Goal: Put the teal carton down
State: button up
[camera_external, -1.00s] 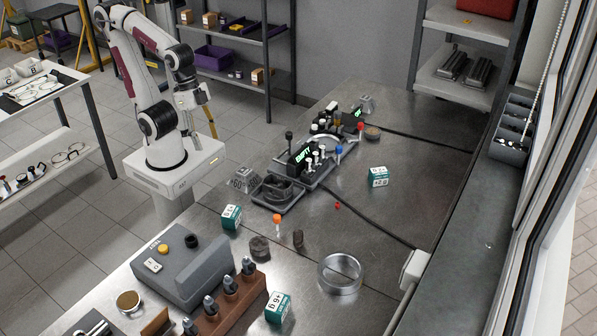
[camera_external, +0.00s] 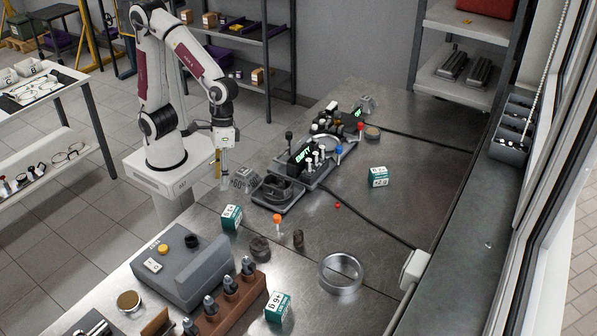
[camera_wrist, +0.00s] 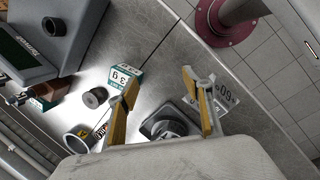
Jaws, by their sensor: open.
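Three teal and white cartons stand on the metal bench. One carton (camera_external: 231,217) is at the bench's left edge, another (camera_external: 378,177) is right of centre, and a third (camera_external: 278,307) is at the front by the wooden rack. My gripper (camera_external: 223,184) is open and empty, above the bench's left edge, behind the left-edge carton and apart from it. In the wrist view my open gripper (camera_wrist: 160,80) has both fingers spread. A teal carton (camera_wrist: 126,74) lies just beyond the left fingertip there, not between the fingers.
A grey control box (camera_external: 185,268) and a wooden rack (camera_external: 232,305) stand at the front left. A metal ring (camera_external: 340,273), dark plugs and an orange-topped pin (camera_external: 277,222) stand nearby. A fixture (camera_external: 278,192) with a display is close to my gripper. The right middle bench has free room.

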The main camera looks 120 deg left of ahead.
aim_at(229, 209)
jog(key=w+d+n, duration=0.1)
jog(key=w+n, duration=0.1)
jog(key=w+d+n, duration=0.1)
jog(key=w+n, duration=0.1)
jog(key=n, duration=0.1)
jog(key=w+d+n+h, duration=0.1)
jog(key=w+n, duration=0.1)
jog(key=n, duration=0.1)
jog(key=shift+f, duration=0.2)
jog(key=shift+w+d+r+n+t, duration=0.1)
jog(key=shift+w+r+n+t, duration=0.1)
jog(key=shift+n, duration=0.55)
jog(key=shift+w+d+r+n+t, duration=0.1)
jog(key=shift+n+t, duration=0.1)
jog(key=shift+n, duration=0.55)
jog(key=shift+f, duration=0.1)
jog(key=shift+x, duration=1.25)
jog(key=shift+f, duration=0.1)
